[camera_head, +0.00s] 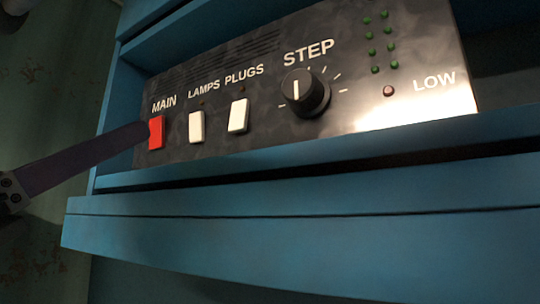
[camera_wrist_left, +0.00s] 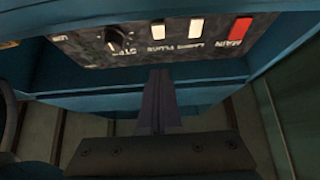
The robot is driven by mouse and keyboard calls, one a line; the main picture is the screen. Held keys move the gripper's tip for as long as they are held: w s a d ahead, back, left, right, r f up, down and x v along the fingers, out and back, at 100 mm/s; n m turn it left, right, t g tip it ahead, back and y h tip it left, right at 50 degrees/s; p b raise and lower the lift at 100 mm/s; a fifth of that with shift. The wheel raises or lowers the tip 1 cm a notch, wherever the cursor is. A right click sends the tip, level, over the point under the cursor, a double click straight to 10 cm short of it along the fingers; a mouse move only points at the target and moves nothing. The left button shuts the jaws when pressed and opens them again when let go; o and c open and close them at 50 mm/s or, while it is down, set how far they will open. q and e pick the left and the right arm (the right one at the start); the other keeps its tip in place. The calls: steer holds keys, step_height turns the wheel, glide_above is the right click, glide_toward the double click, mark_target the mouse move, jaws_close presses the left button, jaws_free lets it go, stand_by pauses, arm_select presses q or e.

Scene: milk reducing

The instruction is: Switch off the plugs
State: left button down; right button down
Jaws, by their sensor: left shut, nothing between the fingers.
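A dark control panel (camera_head: 330,110) has a white PLUGS switch (camera_head: 238,116), which also shows in the left wrist view (camera_wrist_left: 157,30). To its left are a white LAMPS switch (camera_head: 196,127) and a red MAIN switch (camera_head: 155,132). My left gripper (camera_head: 143,133) comes in from the left, its fingers shut and empty. In the left wrist view the panel is upside down and the shut fingers (camera_wrist_left: 161,75) point toward the PLUGS label. My right gripper is not in view.
A black STEP knob (camera_head: 305,92) stands out right of the switches. Several green lights (camera_head: 370,36) and a LOW light (camera_head: 389,90) are further right. The panel sits recessed in a blue cabinet (camera_head: 300,240) whose ledge (camera_head: 300,155) runs below it.

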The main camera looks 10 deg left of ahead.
mark_target(237, 116)
arm_select(q)
steer(key=x, duration=0.8)
steer(key=w+f+x, duration=0.1)
steer(key=x, duration=0.3)
steer(key=shift+d+p, duration=0.15)
steer(key=shift+p, duration=0.2)
steer(key=shift+w+d+f, duration=0.2)
steer(key=shift+w+f, duration=0.1)
steer(key=shift+w, duration=0.3)
steer(key=shift+f, duration=0.1)
